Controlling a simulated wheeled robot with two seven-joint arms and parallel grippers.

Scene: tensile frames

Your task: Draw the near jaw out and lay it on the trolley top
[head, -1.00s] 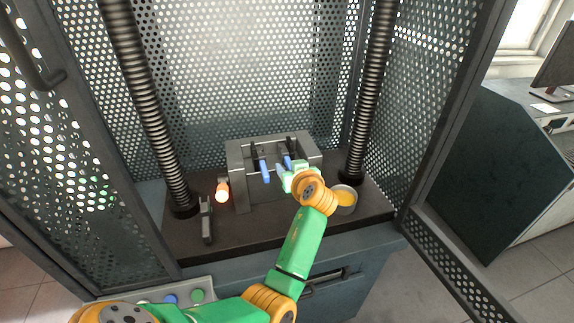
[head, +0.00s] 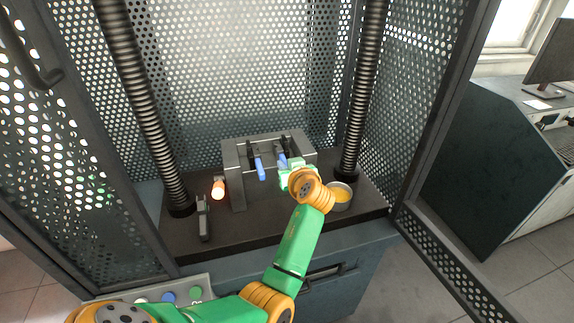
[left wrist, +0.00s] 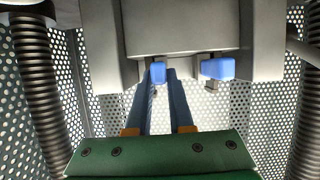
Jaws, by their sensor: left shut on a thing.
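A grey grip housing (head: 238,180) stands on the dark base of the frame. Two blue jaw handles show at it: a left one (head: 261,169) and a right one (head: 283,159), partly hidden behind my left gripper (head: 285,168). In the left wrist view my left gripper (left wrist: 157,80) has its two fingers around one blue handle (left wrist: 158,71), shut on it, at the edge of the housing (left wrist: 180,25). The other blue handle (left wrist: 218,68) is clear of the fingers. I cannot make out a separate trolley top. My right gripper is not in view.
Beside the housing are a glowing orange knob (head: 218,189), a grey tool (head: 204,219) and a round metal dish (head: 341,200) with yellow contents. Ribbed columns (head: 140,100) and perforated guards (head: 425,95) flank the space. The front of the dark base (head: 250,228) is clear.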

